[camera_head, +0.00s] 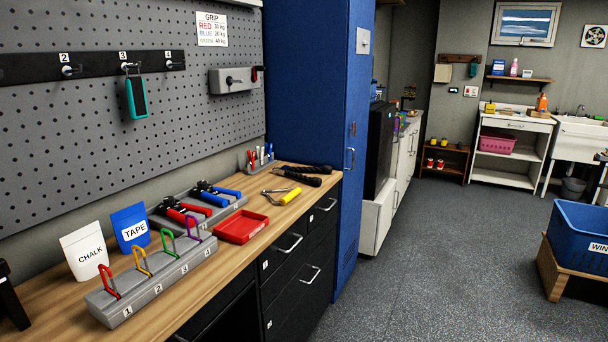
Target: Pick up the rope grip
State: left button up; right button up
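Two dark, elongated pieces with thicker ends lie at the far end of the wooden counter, against the blue cabinet; they look like a rope grip (299,178), though I cannot tell for sure whether they are joined. One piece lies nearer, the other just behind it by the cabinet's foot. A hand gripper with a yellow handle (290,197) lies just in front of them. Neither of my grippers is recognisable in the head view.
The wooden counter (75,322) also holds a numbered grey block (160,287) with coloured clips, a red tray (241,228), a grey holder (232,214) with red and blue hand grippers, and chalk (86,250) and tape (130,228) pouches. The floor (430,260) right of the drawers is clear.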

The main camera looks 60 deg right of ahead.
aim_at(289, 171)
jog(key=z, duration=1.9)
jog(key=u, duration=0.4)
jog(key=i+l+u, duration=0.6)
jog(key=l, duration=0.2)
jog(key=i+l+u, duration=0.25)
jog(key=l, duration=0.2)
